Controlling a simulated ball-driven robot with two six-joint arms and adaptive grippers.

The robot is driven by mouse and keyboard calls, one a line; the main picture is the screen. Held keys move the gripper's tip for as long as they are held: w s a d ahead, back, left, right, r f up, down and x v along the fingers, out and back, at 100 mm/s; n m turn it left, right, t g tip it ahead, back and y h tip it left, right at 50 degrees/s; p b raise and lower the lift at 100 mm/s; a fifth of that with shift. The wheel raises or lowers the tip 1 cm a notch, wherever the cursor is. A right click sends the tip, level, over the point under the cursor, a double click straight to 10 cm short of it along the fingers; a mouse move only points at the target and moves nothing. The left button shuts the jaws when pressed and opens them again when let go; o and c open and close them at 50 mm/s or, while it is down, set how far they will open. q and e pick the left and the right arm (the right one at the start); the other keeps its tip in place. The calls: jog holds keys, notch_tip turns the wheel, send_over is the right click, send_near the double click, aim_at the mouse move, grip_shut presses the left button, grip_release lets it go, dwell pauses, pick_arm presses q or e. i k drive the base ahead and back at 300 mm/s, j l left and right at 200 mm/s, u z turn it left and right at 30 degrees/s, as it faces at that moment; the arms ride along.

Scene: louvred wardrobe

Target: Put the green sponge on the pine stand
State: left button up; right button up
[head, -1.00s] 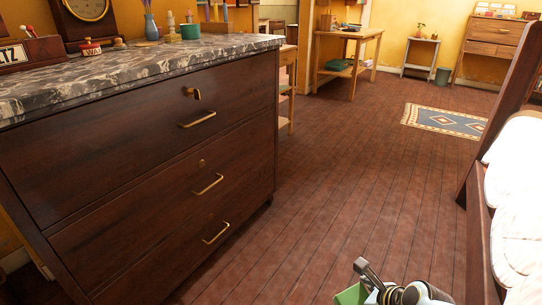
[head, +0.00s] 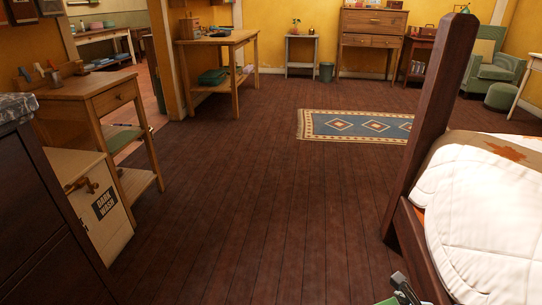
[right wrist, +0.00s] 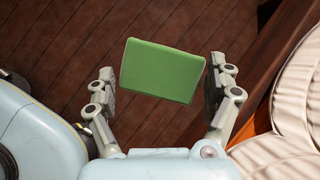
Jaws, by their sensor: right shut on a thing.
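The green sponge (right wrist: 162,71) is a flat rectangular block between the two fingers of my right gripper (right wrist: 162,85) in the right wrist view, held above the floor. In the head view only a bit of my right gripper (head: 401,289) and a green corner of the sponge (head: 387,301) show at the bottom edge, beside the bed. A light wooden stand with a drawer and lower shelves (head: 84,89) is at the left. A light wooden table (head: 217,42) stands farther back. I cannot tell which of these, if either, is the pine stand. My left gripper is out of view.
A dark chest (head: 35,215) is at the near left, with a white "Dark wash" bin (head: 103,225) past it. The bed (head: 480,215) and its dark post (head: 432,120) bound the right. The wooden floor between is clear, with a patterned rug (head: 355,126) beyond.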

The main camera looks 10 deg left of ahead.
aim_at(105, 79)
jog(key=i+u, duration=0.3)
jog(key=i, duration=0.2)
jog(key=i+u, duration=0.35)
jog(key=i, duration=0.2)
jog(key=i+l+u, duration=0.3)
jog(key=i, duration=0.2)
jog(key=i+l+u, duration=0.3)
jog(key=i, duration=0.15)
